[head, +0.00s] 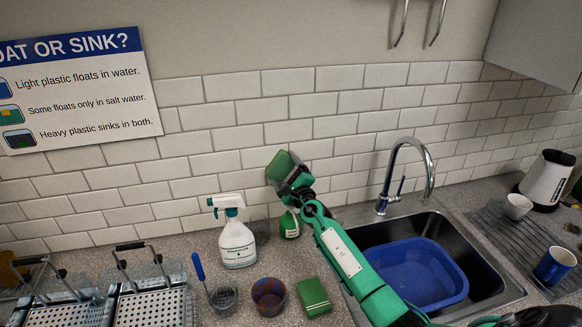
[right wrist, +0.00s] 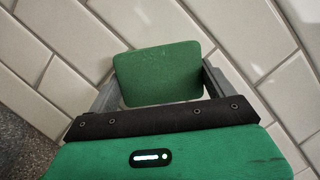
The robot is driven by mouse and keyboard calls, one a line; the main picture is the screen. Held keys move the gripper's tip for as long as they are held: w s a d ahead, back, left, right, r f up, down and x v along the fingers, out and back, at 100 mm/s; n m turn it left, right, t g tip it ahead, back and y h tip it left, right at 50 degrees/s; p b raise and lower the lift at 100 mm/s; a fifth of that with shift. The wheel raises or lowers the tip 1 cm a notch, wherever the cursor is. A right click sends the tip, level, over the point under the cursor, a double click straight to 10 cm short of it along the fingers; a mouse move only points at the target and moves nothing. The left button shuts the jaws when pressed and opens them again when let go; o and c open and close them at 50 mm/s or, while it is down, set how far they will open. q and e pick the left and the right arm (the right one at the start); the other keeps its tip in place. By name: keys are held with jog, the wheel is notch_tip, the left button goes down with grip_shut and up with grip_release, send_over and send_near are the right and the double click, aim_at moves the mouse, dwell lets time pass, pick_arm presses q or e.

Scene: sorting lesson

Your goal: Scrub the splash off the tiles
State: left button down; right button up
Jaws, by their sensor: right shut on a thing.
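A green scrubbing pad (head: 281,166) is held up at the white tiled wall (head: 235,138), left of the sink. It also shows in the right wrist view (right wrist: 157,75), gripped between the two grey fingers, with its broad face towards the camera. My right gripper (head: 290,178) is shut on this pad. The pad is at or very near the tiles; I cannot tell whether it touches. I make out no splash on the visible tiles; the patch behind the pad and gripper is hidden. My left gripper is not in view.
A spray bottle (head: 237,237) and a small green bottle (head: 289,224) stand below. A blue basin (head: 420,275) sits in the sink, right of my arm.

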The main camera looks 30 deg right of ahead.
jog(key=shift+a, duration=0.1)
jog(key=s+p, duration=0.1)
jog(key=s, duration=0.1)
jog(key=s+a+p, duration=0.1)
jog(key=s, duration=0.1)
jog(key=shift+r+p, duration=0.1)
jog(key=shift+p, duration=0.25)
jog(key=shift+s+a+p, duration=0.25)
jog(key=shift+s+p, duration=0.15)
jog(key=shift+s, duration=0.55)
jog(key=s, duration=0.1)
jog(key=s+p, duration=0.1)
jog(key=s, duration=0.1)
jog(key=shift+a, duration=0.35)
jog(key=shift+w, duration=0.15)
